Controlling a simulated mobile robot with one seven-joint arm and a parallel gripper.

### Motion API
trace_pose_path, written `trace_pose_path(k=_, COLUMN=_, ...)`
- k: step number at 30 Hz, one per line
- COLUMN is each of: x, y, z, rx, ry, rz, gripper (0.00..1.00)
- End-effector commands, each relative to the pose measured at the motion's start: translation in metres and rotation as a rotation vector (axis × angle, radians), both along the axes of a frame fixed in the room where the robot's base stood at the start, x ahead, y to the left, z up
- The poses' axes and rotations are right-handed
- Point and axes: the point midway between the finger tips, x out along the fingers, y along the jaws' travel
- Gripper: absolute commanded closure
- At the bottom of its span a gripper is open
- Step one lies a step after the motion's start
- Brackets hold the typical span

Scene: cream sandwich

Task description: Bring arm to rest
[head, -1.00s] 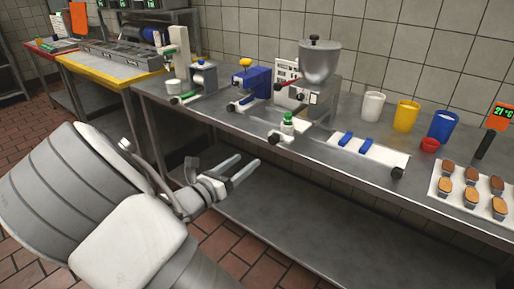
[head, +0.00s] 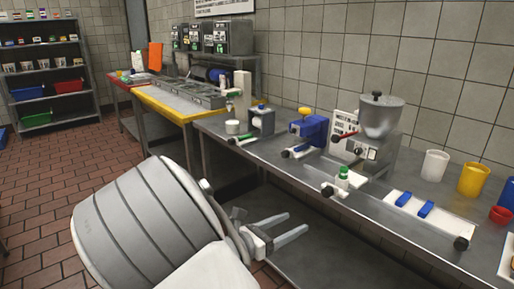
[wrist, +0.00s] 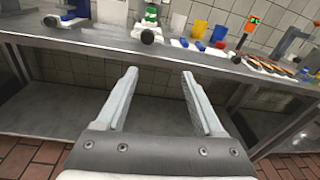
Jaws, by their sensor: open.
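My gripper (head: 291,228) is open and empty, with its two grey fingers apart. In the head view it is held in front of the steel counter (head: 285,165), below the level of the counter top. The wrist view also shows my gripper (wrist: 158,78), with the counter's front edge and lower shelf beyond the fingers. Nothing lies between the fingers, and they touch nothing that I can see.
On the counter stand a hopper machine (head: 374,125), a blue machine (head: 309,132), a green-capped bottle (head: 343,178), a white board with blue pieces (head: 430,217), a white cup (head: 434,165) and a yellow cup (head: 473,180). A yellow-edged table (head: 152,101) is at left. The tiled floor (head: 70,170) is open.

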Motion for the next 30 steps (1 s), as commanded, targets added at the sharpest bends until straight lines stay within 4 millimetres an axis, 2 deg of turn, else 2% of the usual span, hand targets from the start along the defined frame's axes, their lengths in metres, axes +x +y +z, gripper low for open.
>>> trace_pose_path(k=3, x=-0.020, y=-0.033, z=0.002, rx=0.179, ry=-0.039, rz=-0.137, gripper=0.31)
trace_pose_path(k=6, x=-0.043, y=-0.057, z=0.001, rx=0.358, ry=-0.088, rz=-0.274, gripper=0.31)
trace_pose_path(k=12, x=-0.090, y=-0.085, z=0.003, rx=0.696, ry=-0.217, rz=-0.537, gripper=0.31)
trace_pose_path(k=19, x=-0.138, y=-0.093, z=0.013, rx=1.057, ry=-0.406, rz=-0.815, gripper=0.31)
trace_pose_path(k=30, x=-0.195, y=-0.075, z=0.052, rx=1.585, ry=-0.784, rz=-1.184, gripper=0.31)
